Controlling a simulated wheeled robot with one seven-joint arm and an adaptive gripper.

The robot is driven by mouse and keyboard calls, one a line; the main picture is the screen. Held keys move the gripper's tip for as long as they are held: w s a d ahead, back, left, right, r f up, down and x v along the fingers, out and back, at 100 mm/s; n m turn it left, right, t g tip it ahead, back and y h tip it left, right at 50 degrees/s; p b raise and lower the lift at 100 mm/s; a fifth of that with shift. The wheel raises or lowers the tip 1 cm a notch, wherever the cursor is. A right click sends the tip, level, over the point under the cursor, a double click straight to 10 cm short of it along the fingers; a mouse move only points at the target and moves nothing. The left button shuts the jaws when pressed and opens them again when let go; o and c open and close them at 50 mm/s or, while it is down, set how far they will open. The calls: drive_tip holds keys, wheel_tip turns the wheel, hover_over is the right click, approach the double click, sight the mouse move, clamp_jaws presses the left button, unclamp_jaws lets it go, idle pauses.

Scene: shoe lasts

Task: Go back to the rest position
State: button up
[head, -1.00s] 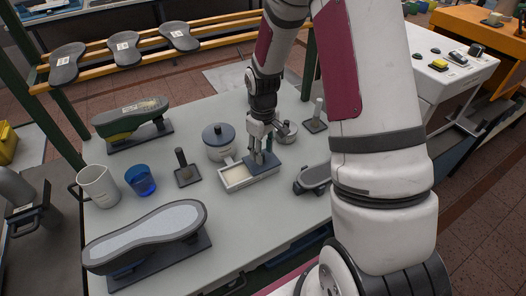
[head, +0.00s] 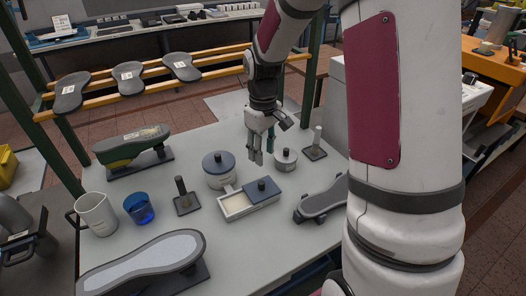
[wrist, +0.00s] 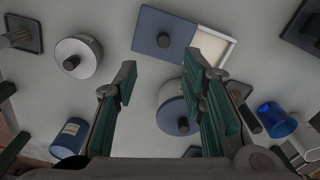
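My gripper (head: 257,158) is raised above the table, a little behind the small white box (head: 236,204) with a blue-grey lid (head: 264,192). The lid covers the right part of the box, and the left part is open. In the wrist view my gripper (wrist: 160,75) has its two green-padded fingers spread apart with nothing between them. The lid (wrist: 163,36) and the box's open end (wrist: 214,46) show ahead of the fingertips there.
A round blue-lidded pot (head: 218,172), a smaller grey pot (head: 286,161) and a black post stand (head: 186,200) surround the box. A white jug (head: 97,213), blue cup (head: 140,209) and several shoe lasts stand around the table (head: 232,240). The air above the box is clear.

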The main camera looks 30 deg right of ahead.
drive_tip(key=s+a+r+m+t, duration=0.1)
drive_tip(key=s+a+r, duration=0.1)
drive_tip(key=s+r, duration=0.35)
drive_tip(key=s+a+r+m+t, duration=0.1)
drive_tip(key=s+a+r, duration=0.2)
drive_tip(key=r, duration=0.5)
drive_tip(key=s+a+r+t, duration=0.1)
drive_tip(key=s+a+r, duration=0.1)
drive_tip(key=s, duration=0.4)
drive_tip(key=s+a+r+m+t, duration=0.1)
drive_tip(key=s+a+r+t, duration=0.1)
drive_tip(key=s, duration=0.5)
drive_tip(key=shift+s+r+m, duration=0.2)
drive_tip(key=shift+r+m, duration=0.1)
drive_tip(key=shift+r, duration=0.55)
drive_tip(key=shift+a, duration=0.1)
